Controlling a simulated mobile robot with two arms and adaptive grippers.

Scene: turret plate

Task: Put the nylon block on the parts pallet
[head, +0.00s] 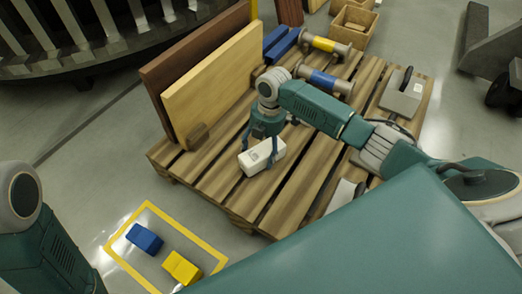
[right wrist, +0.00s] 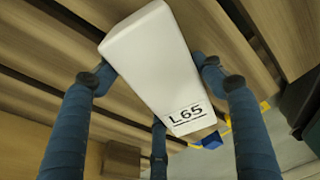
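The nylon block appears to be the white block (head: 258,158) marked L65, over the front left part of the wooden parts pallet (head: 222,179). It also shows large in the right wrist view (right wrist: 150,62). My right gripper (head: 261,150) comes down from above with its blue fingers against both long sides of the block, shut on it. A further finger shows by the labelled end in the wrist view. I cannot tell whether the block's underside touches the slats. My left arm shows at the lower left; its gripper is out of view.
Two upright boards (head: 215,85) stand on the pallet's left side, with a small brown block (head: 197,137) before them. A yellow floor outline holds blue (head: 145,238) and yellow (head: 181,267) blocks.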

